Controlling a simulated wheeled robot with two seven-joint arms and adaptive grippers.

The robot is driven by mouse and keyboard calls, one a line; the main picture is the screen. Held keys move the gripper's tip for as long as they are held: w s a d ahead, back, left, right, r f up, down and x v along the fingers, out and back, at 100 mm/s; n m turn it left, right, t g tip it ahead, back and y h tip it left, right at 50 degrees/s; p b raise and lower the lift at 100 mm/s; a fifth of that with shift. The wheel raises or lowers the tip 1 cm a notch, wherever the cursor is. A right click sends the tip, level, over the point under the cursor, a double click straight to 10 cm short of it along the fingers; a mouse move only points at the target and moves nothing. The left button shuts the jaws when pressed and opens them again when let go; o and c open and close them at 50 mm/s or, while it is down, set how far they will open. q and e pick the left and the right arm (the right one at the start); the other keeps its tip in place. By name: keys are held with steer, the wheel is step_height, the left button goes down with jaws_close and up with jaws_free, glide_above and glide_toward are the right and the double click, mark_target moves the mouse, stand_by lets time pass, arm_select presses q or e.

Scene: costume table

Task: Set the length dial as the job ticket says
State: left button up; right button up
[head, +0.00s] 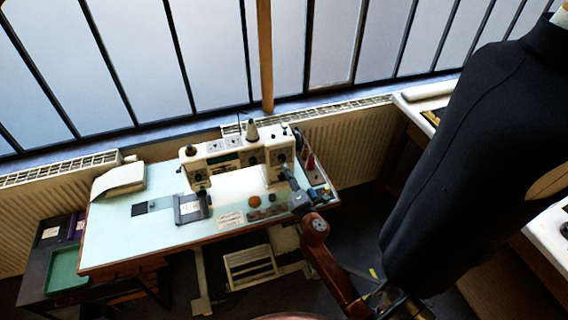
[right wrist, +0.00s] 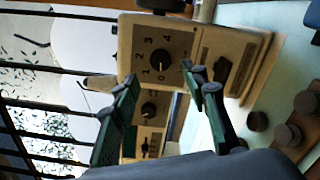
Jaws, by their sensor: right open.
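The cream sewing machine (head: 232,155) stands on the pale table. In the right wrist view a dark round dial (right wrist: 160,60) on its end face carries numbers from 0 to 4; its pointer is too small to read. A second dark dial (right wrist: 149,110) sits on another cream panel. I cannot read which is labelled length. My right gripper (head: 287,174) is open at the machine's right end; in the wrist view its green fingers (right wrist: 163,82) point towards the numbered dial, with nothing between them. A printed card (head: 230,219) lies at the table's front, its text unreadable. My left gripper is out of view.
A dark stand with a white label (head: 190,208) and several round knobs or spools (head: 254,201) are on the table (head: 120,235). A dark dress form (head: 450,160) stands close on the right. A green tray (head: 68,270) is at lower left.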

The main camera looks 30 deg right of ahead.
mark_target(283, 159)
steer(key=x, duration=0.6)
steer(key=shift+w+d+b, duration=0.15)
steer(key=shift+w+b, duration=0.2)
steer(key=shift+c, duration=0.3)
jaws_close()
